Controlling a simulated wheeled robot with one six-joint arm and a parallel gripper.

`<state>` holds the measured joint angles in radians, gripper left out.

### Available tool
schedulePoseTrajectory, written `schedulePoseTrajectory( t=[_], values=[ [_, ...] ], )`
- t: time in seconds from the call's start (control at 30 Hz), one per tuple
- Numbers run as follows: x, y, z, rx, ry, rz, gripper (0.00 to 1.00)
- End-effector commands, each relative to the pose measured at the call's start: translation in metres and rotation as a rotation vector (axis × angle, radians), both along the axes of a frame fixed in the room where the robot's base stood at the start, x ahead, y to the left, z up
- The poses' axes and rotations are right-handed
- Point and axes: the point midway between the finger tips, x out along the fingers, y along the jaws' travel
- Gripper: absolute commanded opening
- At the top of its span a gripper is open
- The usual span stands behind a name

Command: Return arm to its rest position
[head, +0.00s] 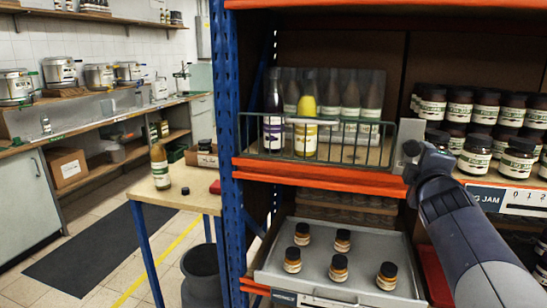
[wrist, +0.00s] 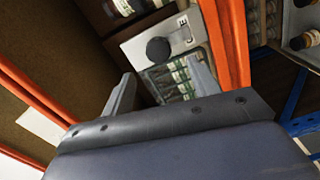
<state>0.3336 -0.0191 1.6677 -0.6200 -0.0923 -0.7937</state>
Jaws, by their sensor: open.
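My arm (head: 460,220) reaches in from the lower right of the head view to the front of the orange-edged shelf. My gripper (head: 407,158) is at the shelf's upper level, between the wire-fronted bottle section and the dark jars, partly hidden by its own wrist. In the wrist view my gripper (wrist: 160,88) shows two grey fingers spread apart. Nothing is held between them. Beyond them are a grey panel with a dark round lid or knob (wrist: 158,50) and a patch of jars or bottles, tilted in the picture.
Close by are a wire guard (head: 340,138) with bottles behind it, dark jars (head: 475,150) to the right and a grey tray (head: 350,265) with several small jars below. A blue post (head: 229,140) and a small wooden table (head: 185,192) stand left. The floor beyond is open.

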Motion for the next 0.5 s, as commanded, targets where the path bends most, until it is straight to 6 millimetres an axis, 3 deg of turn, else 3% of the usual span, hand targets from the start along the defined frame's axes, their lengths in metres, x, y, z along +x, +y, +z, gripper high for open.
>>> schedulePoseTrajectory(
  t=[0.5],
  values=[
    [0.077,-0.022,0.0,0.001,-0.001,0.0,0.58]
  ],
)
